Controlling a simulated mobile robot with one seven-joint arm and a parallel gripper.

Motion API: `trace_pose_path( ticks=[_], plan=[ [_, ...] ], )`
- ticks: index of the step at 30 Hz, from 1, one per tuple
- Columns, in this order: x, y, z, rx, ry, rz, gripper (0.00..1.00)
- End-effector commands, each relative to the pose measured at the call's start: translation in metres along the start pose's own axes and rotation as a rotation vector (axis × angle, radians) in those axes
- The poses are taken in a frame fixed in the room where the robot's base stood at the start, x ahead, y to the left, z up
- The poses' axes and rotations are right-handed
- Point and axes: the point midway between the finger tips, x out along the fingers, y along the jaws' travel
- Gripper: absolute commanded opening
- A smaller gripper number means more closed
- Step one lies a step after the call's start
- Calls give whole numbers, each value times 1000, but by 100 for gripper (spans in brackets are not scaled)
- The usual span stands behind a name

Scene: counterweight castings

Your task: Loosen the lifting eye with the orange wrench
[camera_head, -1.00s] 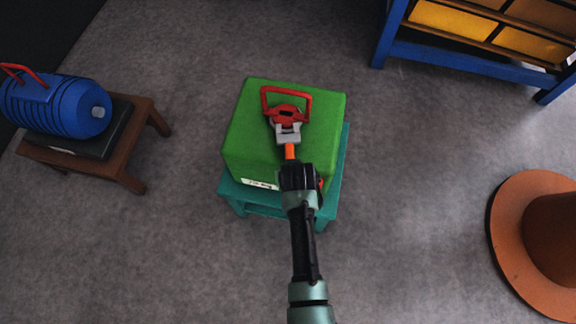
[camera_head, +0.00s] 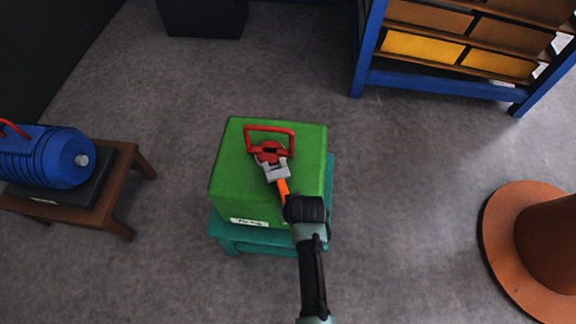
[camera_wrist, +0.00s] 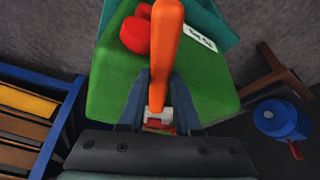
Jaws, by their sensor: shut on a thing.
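A green block casting (camera_head: 232,172) sits on a teal stand (camera_head: 246,235). The red lifting eye (camera_head: 268,130) stands on its top face, with a red loop above a red base. The orange wrench (camera_head: 283,188) has its grey jaw at the base of the eye; whether it grips the base fully I cannot tell. My gripper (camera_head: 292,206) is shut on the wrench's handle. In the wrist view the orange handle (camera_wrist: 166,50) runs between my gripper's fingers (camera_wrist: 155,100), and the wrench's grey head shows partly beyond them. A red round part (camera_wrist: 135,35) lies beside the handle there.
A blue ribbed motor (camera_head: 45,158) rests on a brown stool (camera_head: 118,208) at the left. A blue shelf rack (camera_head: 430,82) with yellow and brown bins stands back right. An orange-brown round-based object (camera_head: 498,235) is at the right. The floor between them is clear.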

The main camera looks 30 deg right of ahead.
Motion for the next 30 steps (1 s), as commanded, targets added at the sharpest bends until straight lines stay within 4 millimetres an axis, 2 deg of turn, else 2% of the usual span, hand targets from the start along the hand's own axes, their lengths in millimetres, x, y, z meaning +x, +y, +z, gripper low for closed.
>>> trace_pose_path(
  ticks=[30],
  plan=[
    [1, 34, -4, -149, 6, -61, 0]
  ],
)
